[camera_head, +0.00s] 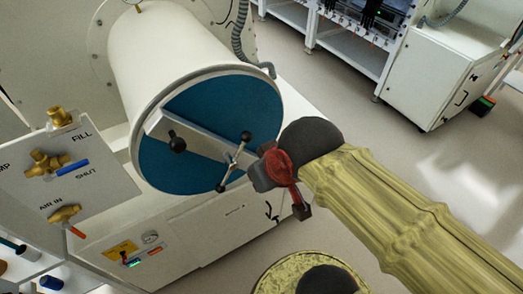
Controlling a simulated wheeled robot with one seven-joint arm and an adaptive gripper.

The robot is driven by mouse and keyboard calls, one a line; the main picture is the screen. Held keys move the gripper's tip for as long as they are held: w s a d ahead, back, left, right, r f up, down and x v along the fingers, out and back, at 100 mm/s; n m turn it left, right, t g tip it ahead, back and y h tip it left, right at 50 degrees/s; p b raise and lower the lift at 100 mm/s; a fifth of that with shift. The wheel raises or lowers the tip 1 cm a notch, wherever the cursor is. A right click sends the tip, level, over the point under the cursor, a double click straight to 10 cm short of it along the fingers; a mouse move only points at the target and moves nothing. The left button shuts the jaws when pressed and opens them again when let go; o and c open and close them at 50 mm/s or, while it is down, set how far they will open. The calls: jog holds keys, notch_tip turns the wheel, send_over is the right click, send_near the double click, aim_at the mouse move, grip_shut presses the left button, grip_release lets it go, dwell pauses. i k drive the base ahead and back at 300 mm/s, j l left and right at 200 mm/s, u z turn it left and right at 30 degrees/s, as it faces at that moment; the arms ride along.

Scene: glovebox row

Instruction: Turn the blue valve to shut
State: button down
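The blue valve is a brass three-way body (43,163) with a blue lever (72,169), on the pale panel at the left. Its lever points right and slightly up, just above the word SHUT. The word FILL is higher on the panel, and a partly cut-off label lies to the left. My gripper (281,192), dark with red parts, is well to the right of the valve, in front of the round chamber door, with nothing visible in it. It appears clear of the valve. Its finger opening is hard to make out from this angle.
A white cylinder chamber (162,55) with a blue door (208,103), a crossbar and a black-knobbed handle (235,161) stands between panel and gripper. An orange-handled valve (64,214) marked AIR IN sits below the blue one. Open floor (340,120) lies at the right.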

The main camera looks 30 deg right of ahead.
aim_at(48, 178)
jog(key=u, duration=1.8)
